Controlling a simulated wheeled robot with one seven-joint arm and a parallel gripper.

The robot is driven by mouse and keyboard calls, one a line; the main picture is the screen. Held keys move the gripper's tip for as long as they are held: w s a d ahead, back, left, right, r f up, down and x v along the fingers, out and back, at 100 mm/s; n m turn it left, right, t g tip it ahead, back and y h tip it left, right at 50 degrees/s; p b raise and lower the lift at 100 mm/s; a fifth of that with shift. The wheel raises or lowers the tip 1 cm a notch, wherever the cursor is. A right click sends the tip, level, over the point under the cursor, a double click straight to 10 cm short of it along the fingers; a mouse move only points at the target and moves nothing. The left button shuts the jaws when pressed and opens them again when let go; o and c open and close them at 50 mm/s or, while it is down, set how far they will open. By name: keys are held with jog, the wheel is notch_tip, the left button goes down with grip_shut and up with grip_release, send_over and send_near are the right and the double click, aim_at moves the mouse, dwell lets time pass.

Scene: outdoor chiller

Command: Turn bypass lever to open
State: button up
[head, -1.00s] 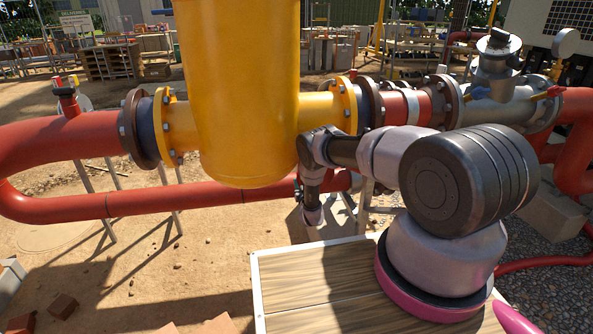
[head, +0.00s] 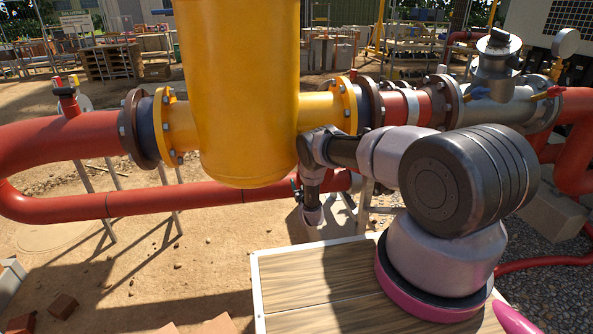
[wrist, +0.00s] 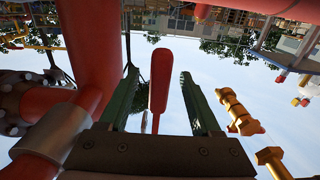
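A red paddle-shaped lever (wrist: 160,82) stands in the middle of the wrist view, its thin stem running down behind my gripper's body. I take it to be the bypass lever. My gripper (wrist: 158,77) is open, with one dark green finger on each side of the lever and a visible gap on both sides. Whether the lever lies fully between the fingers or a little beyond them, I cannot tell. In the head view my arm reaches to the lower red bypass pipe (head: 225,197), below the yellow vessel.
The large yellow vessel (head: 235,90) hangs close to my arm. Thick red pipes (wrist: 92,55) crowd the wrist view's left.

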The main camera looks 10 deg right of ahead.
jog(key=shift+o, duration=0.3)
jog(key=o, duration=0.4)
jog(key=shift+s, duration=0.1)
jog(key=shift+s, duration=3.4)
